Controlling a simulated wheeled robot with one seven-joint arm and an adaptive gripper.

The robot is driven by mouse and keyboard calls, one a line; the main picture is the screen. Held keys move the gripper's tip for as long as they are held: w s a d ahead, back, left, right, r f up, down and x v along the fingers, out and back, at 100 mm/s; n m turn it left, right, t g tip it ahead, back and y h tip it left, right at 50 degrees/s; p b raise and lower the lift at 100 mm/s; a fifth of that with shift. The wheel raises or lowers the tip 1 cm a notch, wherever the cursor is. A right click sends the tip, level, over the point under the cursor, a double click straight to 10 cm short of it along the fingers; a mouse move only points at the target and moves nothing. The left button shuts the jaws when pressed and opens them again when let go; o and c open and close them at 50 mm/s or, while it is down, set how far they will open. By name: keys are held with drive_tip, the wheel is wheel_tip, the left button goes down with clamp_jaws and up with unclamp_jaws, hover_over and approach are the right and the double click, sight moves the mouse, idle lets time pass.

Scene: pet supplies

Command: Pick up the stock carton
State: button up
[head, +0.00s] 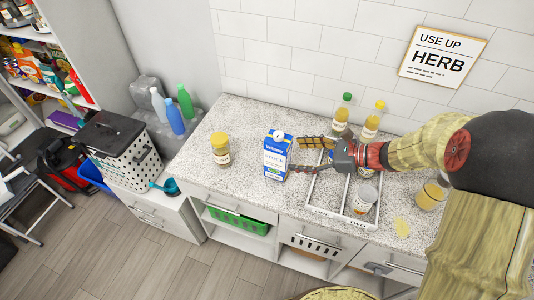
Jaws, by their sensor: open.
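The stock carton (275,158) is a blue and white box with a pale cap on its top. It stands upright on the speckled counter, left of the white tray. My gripper (294,154) comes in from the right and is open, its two fingers pointing left at the carton. The upper finger is near the carton's right side, and the lower fingertip overlaps its right edge in the picture. I cannot tell whether they touch. Nothing shows between the fingers except perhaps the carton's edge.
A yellow-capped jar (220,149) stands left of the carton. A white tray (320,209) under my gripper holds a can (364,199). Two bottles (341,114) (371,121) stand behind it, and another jar (430,195) at right. The counter's front left is clear.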

sight(289, 152)
drive_tip(key=shift+w+a+f+m+t, duration=0.15)
drive_tip(key=shift+w+a+f, duration=0.15)
drive_tip(key=shift+w, duration=0.2)
drive_tip(key=shift+w+a+f+m+t, duration=0.15)
drive_tip(key=shift+w+a, duration=0.2)
drive_tip(key=shift+w, duration=0.1)
drive_tip(key=shift+w+a+f+b, duration=0.1)
drive_tip(key=shift+a+f+b, duration=0.2)
drive_tip(key=shift+a, duration=0.35)
drive_tip(key=b+x, duration=0.1)
drive_tip(key=x, duration=0.4)
drive_tip(key=shift+w+a, duration=0.1)
drive_tip(key=shift+a, duration=0.05)
drive_tip(key=shift+c, duration=1)
drive_tip(key=c, duration=1.5)
clamp_jaws()
drive_tip(key=shift+r, duration=0.1)
